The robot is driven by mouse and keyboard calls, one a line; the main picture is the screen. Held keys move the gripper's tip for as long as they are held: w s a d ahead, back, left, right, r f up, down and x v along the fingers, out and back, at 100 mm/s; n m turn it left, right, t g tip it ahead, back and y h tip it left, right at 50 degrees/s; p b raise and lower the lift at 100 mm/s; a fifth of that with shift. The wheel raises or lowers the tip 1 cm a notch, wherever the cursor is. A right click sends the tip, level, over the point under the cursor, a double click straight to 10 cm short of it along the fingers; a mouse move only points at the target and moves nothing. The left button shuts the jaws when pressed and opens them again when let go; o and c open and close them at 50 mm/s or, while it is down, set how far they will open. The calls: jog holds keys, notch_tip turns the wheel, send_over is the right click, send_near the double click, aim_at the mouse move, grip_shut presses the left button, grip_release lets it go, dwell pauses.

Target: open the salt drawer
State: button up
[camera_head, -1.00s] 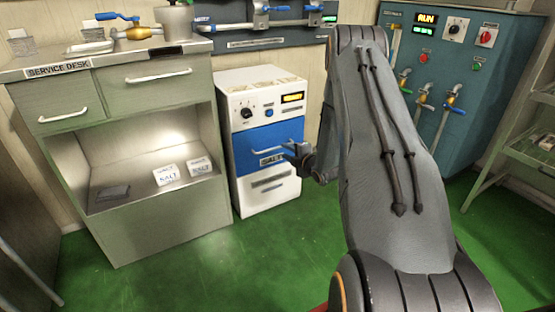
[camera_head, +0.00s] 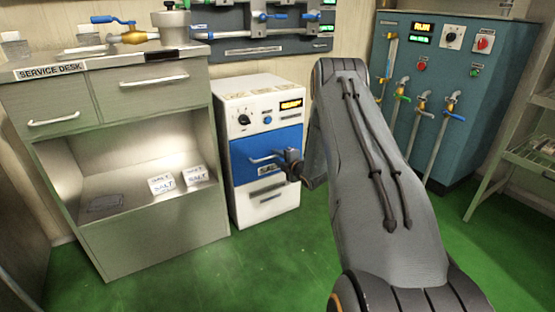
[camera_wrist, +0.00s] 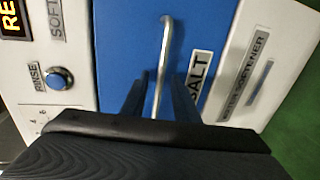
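The salt drawer (camera_head: 258,146) is the blue front of the white water softener cabinet (camera_head: 262,92), and it looks flush with the cabinet. Its thin metal handle (camera_head: 260,160) stands out from the front; a "SALT" label (camera_wrist: 201,80) is beside it in the wrist view. My gripper (camera_head: 288,160) is at the handle's right end in the head view. In the wrist view my gripper (camera_wrist: 161,90) is open, with one dark finger on each side of the handle bar (camera_wrist: 164,55). Gaps show between the bar and both fingers. The lower finger parts are hidden by the gripper body.
The service desk (camera_head: 160,235) stands close to the left of the cabinet, with two salt packs (camera_head: 178,181) on its shelf. A blue-green panel with taps (camera_head: 440,75) stands at the right, beside a green rack (camera_head: 510,170). Green floor (camera_head: 270,260) is clear in front.

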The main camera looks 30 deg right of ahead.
grip_shut()
jog(key=shift+s, duration=0.1)
jog(key=f+p+v, duration=0.3)
jog(key=p+v, duration=0.7)
jog(key=v, duration=0.7)
jog(key=shift+s+f, duration=0.25)
jog(key=shift+s, duration=0.1)
grip_release()
